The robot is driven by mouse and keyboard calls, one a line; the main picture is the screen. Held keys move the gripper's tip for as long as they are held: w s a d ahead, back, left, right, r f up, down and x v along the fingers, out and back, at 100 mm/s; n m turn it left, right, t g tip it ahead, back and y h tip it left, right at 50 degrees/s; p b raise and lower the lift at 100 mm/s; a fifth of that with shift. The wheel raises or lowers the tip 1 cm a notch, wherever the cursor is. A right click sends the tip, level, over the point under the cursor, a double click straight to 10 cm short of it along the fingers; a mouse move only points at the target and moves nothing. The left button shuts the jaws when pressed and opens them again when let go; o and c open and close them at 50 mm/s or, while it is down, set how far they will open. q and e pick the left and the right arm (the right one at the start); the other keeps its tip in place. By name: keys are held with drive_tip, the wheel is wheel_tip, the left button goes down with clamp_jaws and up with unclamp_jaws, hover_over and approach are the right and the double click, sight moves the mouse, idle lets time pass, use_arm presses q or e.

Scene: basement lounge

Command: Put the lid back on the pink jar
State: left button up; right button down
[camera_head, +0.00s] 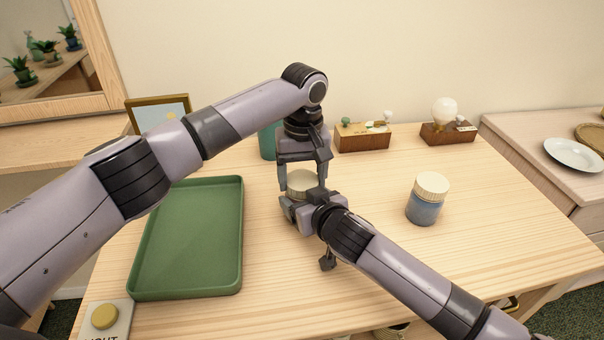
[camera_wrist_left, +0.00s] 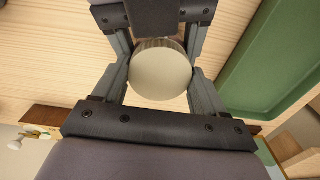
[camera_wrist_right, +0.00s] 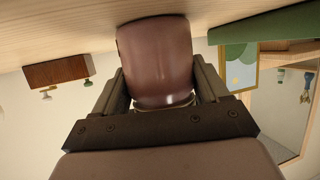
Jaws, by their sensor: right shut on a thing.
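The pink jar (camera_wrist_right: 157,60) shows brownish-pink in the right wrist view, upright on or close to the table. My right gripper (camera_head: 300,205) is shut around it. A round cream lid (camera_head: 302,182) is directly above the jar in the head view and fills the space between the fingers in the left wrist view (camera_wrist_left: 160,72). My left gripper (camera_head: 304,180) points down with a finger on each side of the lid. Whether its fingers press on the lid is unclear. The grippers hide most of the jar and the seam between jar and lid.
A blue jar with a cream lid (camera_head: 427,200) stands to the right. A green tray (camera_head: 238,240) lies left. A green container (camera_head: 268,142) and two wooden blocks (camera_head: 362,141) (camera_head: 447,134) stand at the back. A button box (camera_head: 105,318) is front left. The table's right front is clear.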

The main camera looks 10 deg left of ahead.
use_arm(q)
drive_tip(key=shift+c, duration=1.2)
drive_tip(key=m, duration=0.6)
drive_tip(key=o, duration=1.2)
drive_tip(key=shift+c, duration=0.2)
drive_tip(key=shift+s, duration=0.1)
drive_tip(key=shift+d+r, duration=0.1)
drive_tip(key=shift+r, duration=2.15)
drive_tip(key=shift+c, duration=0.4)
